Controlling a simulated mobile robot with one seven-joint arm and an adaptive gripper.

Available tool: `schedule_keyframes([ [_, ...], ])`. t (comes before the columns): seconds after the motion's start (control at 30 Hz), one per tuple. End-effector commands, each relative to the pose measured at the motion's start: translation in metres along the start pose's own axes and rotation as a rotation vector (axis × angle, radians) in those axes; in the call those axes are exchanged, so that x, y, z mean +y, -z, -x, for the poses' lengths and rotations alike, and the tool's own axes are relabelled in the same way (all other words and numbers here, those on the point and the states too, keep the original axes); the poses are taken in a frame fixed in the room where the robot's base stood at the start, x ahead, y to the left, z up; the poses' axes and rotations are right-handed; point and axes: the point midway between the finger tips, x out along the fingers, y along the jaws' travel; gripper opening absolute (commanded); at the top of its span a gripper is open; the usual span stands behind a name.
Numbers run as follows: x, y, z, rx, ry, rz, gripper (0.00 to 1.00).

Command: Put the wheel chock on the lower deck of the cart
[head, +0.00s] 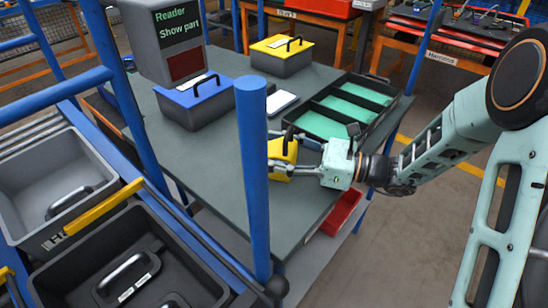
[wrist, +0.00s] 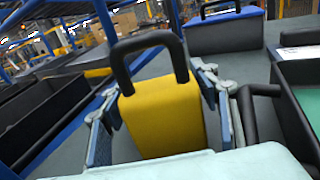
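The wheel chock (head: 282,155) seems to be the yellow block with a black loop handle, near the front right part of the grey work table. It also shows in the wrist view (wrist: 165,115), slightly tilted between my fingers. My gripper (head: 292,158) reaches it from the right, with one finger on each side. In the wrist view my gripper (wrist: 162,115) looks open around the block, with a strip of gap at its left side. The chock's underside is hidden. A blue-framed structure with bins (head: 95,75) at the left may be the cart; its lower deck cannot be made out.
A blue post (head: 255,180) rises close to the chock. A green-lined black tray (head: 345,105), a blue-topped box (head: 195,100), a yellow-topped box (head: 282,55) and a reader (head: 165,40) occupy the table (head: 205,160). A red bin (head: 342,212) sits below it.

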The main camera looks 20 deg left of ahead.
Motion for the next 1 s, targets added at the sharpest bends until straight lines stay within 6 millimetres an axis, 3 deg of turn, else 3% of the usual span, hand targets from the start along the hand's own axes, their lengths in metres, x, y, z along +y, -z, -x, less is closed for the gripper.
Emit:
schedule_keyframes([
  [0.03, 0.000, 0.000, 0.000, 0.000, 0.000, 0.000, 0.48],
  [0.37, 0.000, 0.000, 0.000, 0.000, 0.000, 0.000, 0.12],
  [0.73, 0.000, -0.007, 0.000, -0.002, 0.000, 0.003, 0.12],
  [1.0, 0.005, -0.043, 0.004, -0.002, 0.001, 0.004, 0.12],
])
